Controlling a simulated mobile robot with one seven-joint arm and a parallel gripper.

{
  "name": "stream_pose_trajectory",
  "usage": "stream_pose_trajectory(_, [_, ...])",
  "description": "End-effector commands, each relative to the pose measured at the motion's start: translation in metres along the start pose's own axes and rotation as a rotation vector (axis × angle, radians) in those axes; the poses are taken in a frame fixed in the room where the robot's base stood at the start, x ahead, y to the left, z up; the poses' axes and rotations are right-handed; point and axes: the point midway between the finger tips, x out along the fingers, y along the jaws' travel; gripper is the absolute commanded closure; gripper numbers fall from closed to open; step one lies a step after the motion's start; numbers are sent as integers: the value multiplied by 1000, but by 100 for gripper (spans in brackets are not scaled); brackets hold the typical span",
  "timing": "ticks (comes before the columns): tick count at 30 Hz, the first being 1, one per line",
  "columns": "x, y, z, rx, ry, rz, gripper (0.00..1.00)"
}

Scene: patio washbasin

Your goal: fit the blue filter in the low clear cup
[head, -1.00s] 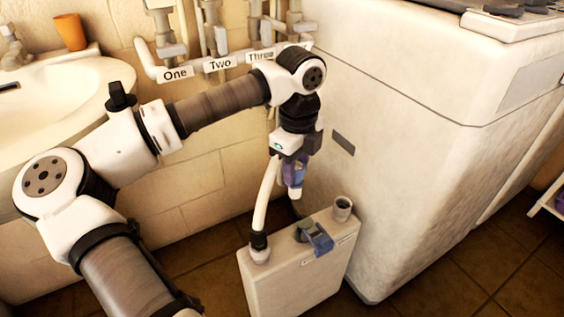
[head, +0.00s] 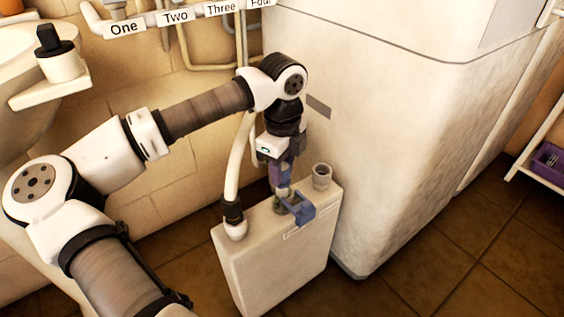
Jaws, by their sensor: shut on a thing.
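My gripper (head: 283,184) points down over the top of a white tank (head: 262,262). It is shut on a small pale and bluish piece, which looks like the filter (head: 283,192) and is mostly hidden by the purple fingers. Its lower end is at the low greenish clear cup (head: 278,207) on the tank top. I cannot tell whether it is inside the cup or just above it. A blue bracket-like part (head: 302,208) stands right beside this cup. A taller greyish cup (head: 322,177) stands at the tank's far right end.
A pale hose (head: 233,170) rises from the tank's left end, close to my arm. A big white cabinet (head: 400,130) stands just right of the tank. Labelled pipes (head: 175,17) run along the wall. A purple tray (head: 548,158) sits on a shelf at right. Floor in front is open.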

Motion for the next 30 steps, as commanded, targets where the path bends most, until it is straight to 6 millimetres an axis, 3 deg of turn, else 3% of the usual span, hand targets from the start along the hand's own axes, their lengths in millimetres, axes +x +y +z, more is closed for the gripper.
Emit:
stream_pose_trajectory(1, [9, 0, 0, 1, 1, 0, 90])
stream_pose_trajectory(7, [20, 0, 0, 1, 1, 0, 90])
stream_pose_trajectory(30, [21, 0, 0, 0, -1, 0, 90])
